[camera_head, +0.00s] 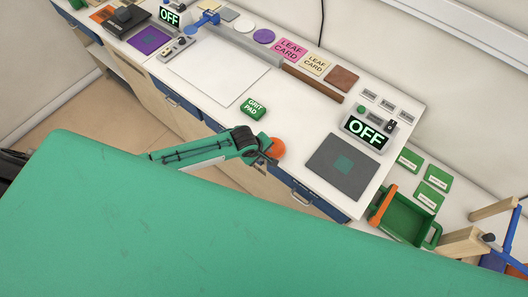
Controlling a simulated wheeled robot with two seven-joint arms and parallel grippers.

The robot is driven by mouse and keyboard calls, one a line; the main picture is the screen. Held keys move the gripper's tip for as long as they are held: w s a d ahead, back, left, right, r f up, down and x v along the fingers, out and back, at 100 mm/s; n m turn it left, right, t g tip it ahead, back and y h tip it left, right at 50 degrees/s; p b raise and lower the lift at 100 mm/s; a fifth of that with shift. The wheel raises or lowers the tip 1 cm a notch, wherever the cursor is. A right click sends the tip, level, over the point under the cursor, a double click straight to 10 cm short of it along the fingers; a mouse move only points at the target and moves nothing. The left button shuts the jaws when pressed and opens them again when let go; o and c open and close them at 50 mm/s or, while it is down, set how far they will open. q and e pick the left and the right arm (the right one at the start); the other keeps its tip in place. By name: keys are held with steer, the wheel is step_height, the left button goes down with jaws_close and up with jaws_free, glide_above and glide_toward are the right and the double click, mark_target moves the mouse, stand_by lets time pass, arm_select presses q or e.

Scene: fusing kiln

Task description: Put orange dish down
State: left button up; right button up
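The orange dish (278,149) is at my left gripper (268,155), at the front edge of the white bench (310,125). It is small and partly covered by the dark fingers. My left arm comes in from the left, and the gripper appears shut on the dish's near side. The dish seems to be just over or in front of the bench edge; its height above the top cannot be told. My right gripper is not in view.
A green grit pad (253,109) lies left of the dish. A green bin (404,218) stands at right. White top between pad and mat is clear. The lower left is blocked.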

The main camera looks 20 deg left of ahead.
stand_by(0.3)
arm_select(q)
steer(key=b+v, duration=0.4)
steer(key=v, duration=0.9)
steer(key=shift+a+r+b, duration=0.25)
steer(key=shift+r+b, duration=0.05)
steer(key=shift+b, duration=0.1)
steer(key=shift+w, duration=0.1)
